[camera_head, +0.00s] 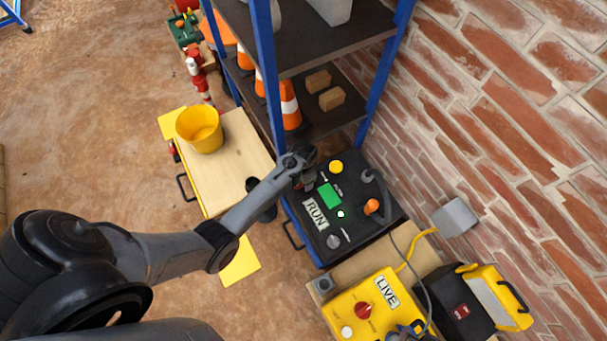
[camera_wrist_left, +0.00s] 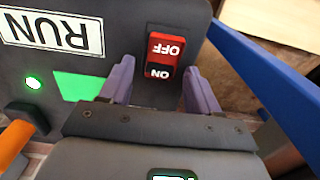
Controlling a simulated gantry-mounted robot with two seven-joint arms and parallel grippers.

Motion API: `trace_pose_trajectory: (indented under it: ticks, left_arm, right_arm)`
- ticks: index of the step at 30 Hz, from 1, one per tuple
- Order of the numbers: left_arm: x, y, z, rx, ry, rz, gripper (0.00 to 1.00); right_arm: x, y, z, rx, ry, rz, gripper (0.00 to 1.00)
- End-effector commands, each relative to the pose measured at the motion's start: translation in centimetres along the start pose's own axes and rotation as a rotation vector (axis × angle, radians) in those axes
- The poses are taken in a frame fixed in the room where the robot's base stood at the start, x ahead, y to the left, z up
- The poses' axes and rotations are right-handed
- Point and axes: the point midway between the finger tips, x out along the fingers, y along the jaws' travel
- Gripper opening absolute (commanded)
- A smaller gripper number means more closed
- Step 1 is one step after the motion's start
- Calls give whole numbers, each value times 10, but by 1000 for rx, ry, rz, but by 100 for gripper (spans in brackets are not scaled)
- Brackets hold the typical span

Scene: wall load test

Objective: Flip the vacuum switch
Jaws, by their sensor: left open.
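The vacuum switch (camera_wrist_left: 164,58) is a rocker with a red OFF half and a black ON half, set in a dark panel (camera_wrist_left: 115,35). In the wrist view it lies between the two purple fingers of my left gripper (camera_wrist_left: 159,70). The fingers are apart, with the switch ahead of them; I cannot tell whether they touch it. In the head view my left gripper (camera_head: 305,178) is over the left edge of the dark panel (camera_head: 355,232) and largely hides the switch. A green light (camera_wrist_left: 33,83) on the panel is lit. My right gripper is not in view.
The panel also carries a RUN label (camera_head: 315,213), a green patch (camera_head: 329,196), an orange knob (camera_head: 371,206) and a yellow button (camera_head: 336,167). A blue-posted shelf (camera_head: 263,75) stands close behind. A yellow LIVE box (camera_head: 350,307) sits in front, a brick wall right.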

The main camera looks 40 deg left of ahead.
Motion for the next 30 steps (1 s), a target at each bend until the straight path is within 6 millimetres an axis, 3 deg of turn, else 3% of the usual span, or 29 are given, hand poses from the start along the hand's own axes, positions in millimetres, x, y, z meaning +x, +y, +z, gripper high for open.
trace_pose_trajectory:
  ticks: [4, 15, 20, 30]
  left_arm:
    - [0, 0, 0, 0, 0, 0, 60]
    - [0, 0, 0, 0, -1, 0, 6]
    - [-4, 1, 2, 0, 24, 2, 6]
    - [-7, 1, 10, 0, 288, 3, 6]
  right_arm:
    - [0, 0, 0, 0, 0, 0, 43]
    - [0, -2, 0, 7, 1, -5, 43]
    - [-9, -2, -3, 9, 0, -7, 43]
    - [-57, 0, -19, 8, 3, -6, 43]
